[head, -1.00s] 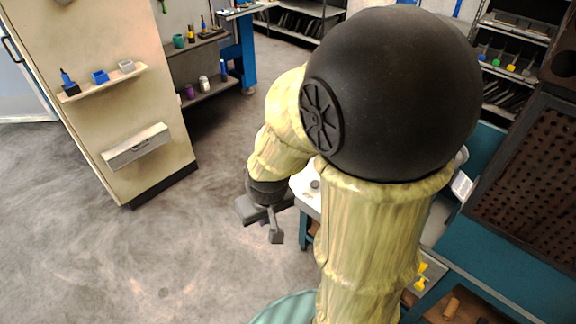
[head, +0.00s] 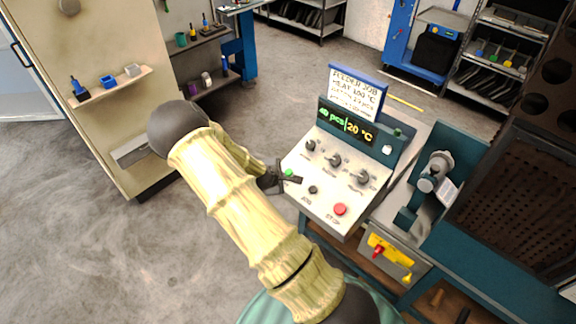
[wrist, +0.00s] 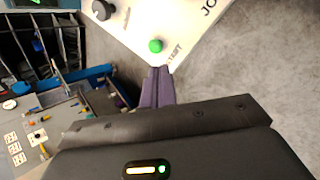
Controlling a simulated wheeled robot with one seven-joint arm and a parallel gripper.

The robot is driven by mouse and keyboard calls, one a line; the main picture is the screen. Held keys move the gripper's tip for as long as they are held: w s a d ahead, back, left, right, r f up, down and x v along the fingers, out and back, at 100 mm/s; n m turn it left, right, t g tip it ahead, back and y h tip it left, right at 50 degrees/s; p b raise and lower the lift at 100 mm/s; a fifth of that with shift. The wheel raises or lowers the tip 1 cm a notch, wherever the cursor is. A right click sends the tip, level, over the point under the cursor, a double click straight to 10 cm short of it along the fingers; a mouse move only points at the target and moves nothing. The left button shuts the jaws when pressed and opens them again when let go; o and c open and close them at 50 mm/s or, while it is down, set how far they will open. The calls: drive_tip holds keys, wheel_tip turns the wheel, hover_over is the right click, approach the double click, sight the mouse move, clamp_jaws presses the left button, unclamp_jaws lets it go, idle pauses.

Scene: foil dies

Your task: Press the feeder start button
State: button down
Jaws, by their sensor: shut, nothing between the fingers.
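The feeder control panel (head: 322,205) is a pale sloped box with a lit display (head: 346,126) reading 40 pcs and 20 °C. The green start button (head: 289,172) is at its left edge; it also shows in the wrist view (wrist: 155,46), beside a partly legible START label. My gripper (head: 297,180) is shut and empty at the panel's left edge, right by the green button. In the wrist view my shut fingertips (wrist: 158,70) lie just below the button in the picture. I cannot tell whether they touch it.
Three dark knobs (head: 335,160), a small black button (head: 313,189) and a red stop button (head: 340,209) share the panel. A job sign (head: 357,92) stands behind it. A machine (head: 432,185) and a dark perforated panel (head: 515,200) stand to the right. The floor at left is clear.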

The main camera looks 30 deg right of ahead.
drive_tip(key=w+d+r+n+t+h+p, duration=0.1)
drive_tip(key=w+d+r+n+t+p, duration=0.1)
drive_tip(key=w+n, duration=0.3)
drive_tip(key=n+t+p, duration=0.1)
drive_tip(key=n, duration=0.2)
drive_tip(key=shift+w+d+t+h, duration=0.3)
drive_tip(key=shift+w+h, duration=0.05)
drive_tip(key=shift+h, duration=0.05)
drive_tip(key=shift+f, duration=0.1)
drive_tip(key=b, duration=0.4)
hover_over(286, 171)
drive_tip(key=s+a, duration=0.2)
wheel_tip(286, 171, down, 7)
drive_tip(key=shift+s+r, duration=0.1)
drive_tip(key=shift+s, duration=0.05)
drive_tip(key=shift+d+f+b, duration=0.3)
drive_tip(key=shift+f+b, duration=0.4)
drive_tip(key=shift+f, duration=0.05)
idle(0.4)
drive_tip(key=shift+d+f+b, duration=0.15)
drive_tip(key=shift+f+b, duration=0.2)
drive_tip(key=shift+b, duration=0.15)
